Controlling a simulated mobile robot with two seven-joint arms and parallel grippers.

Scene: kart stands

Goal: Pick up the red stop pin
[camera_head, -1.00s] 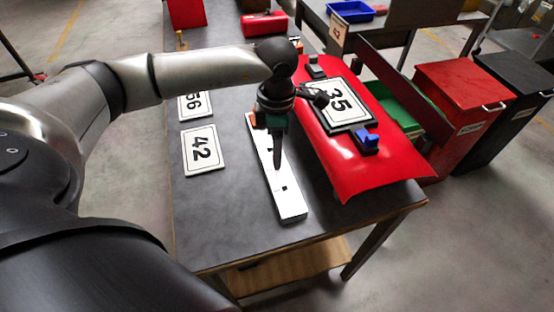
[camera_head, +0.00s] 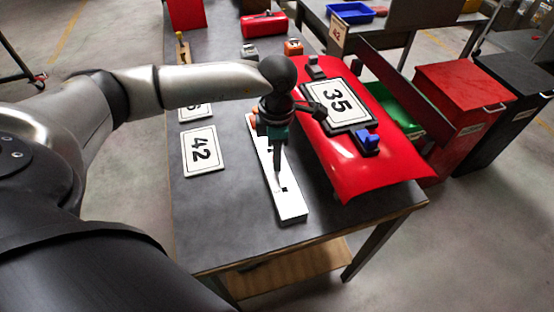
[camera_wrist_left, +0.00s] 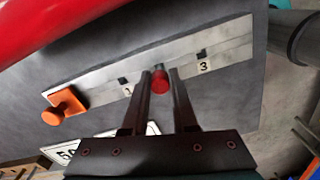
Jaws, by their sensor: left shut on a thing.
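The red stop pin (camera_wrist_left: 159,82) is a round red piece between the fingertips of my left gripper (camera_wrist_left: 160,78) in the left wrist view. The gripper is shut on it. The pin sits over the pale rail (camera_wrist_left: 225,36), between the slots marked 1 and 3; I cannot tell whether its lower end is in the rail. In the head view my left gripper (camera_head: 279,180) points down over the white rail (camera_head: 292,208), and the pin is not clear. An orange knob (camera_wrist_left: 65,104) stands at one end of the rail. My right gripper is not in view.
A red panel (camera_head: 385,175) with a 35 plate (camera_head: 337,101) and a blue clamp (camera_head: 367,140) lies right of the rail. A 42 plate (camera_head: 202,150) lies left on the dark table (camera_head: 225,225). The front of the table is clear.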

